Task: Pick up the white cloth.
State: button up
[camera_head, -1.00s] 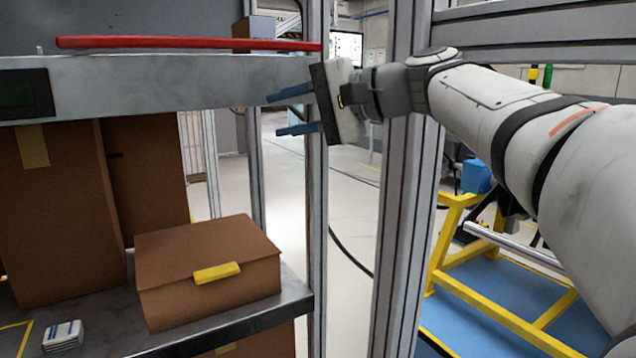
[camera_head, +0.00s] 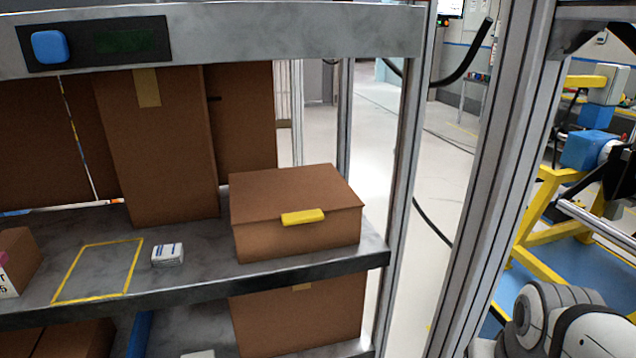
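A small folded white cloth (camera_head: 168,255) with blue stripes lies on the grey shelf (camera_head: 200,283). It sits between a yellow outlined square on its left and a closed brown box on its right. Nothing covers it from this view. Only part of my arm shows, at the bottom right corner, well to the right of the cloth. My gripper is out of the picture, so its opening and anything in it are hidden.
The brown box (camera_head: 297,214) with a yellow tab stands close right of the cloth. Tall cartons (camera_head: 160,150) stand behind it. The yellow square (camera_head: 127,268) is empty. A metal beam (camera_head: 270,35) runs above, and upright posts (camera_head: 500,180) stand between shelf and arm.

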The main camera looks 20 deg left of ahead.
aim_at(168, 254)
jog(key=u, duration=1.85)
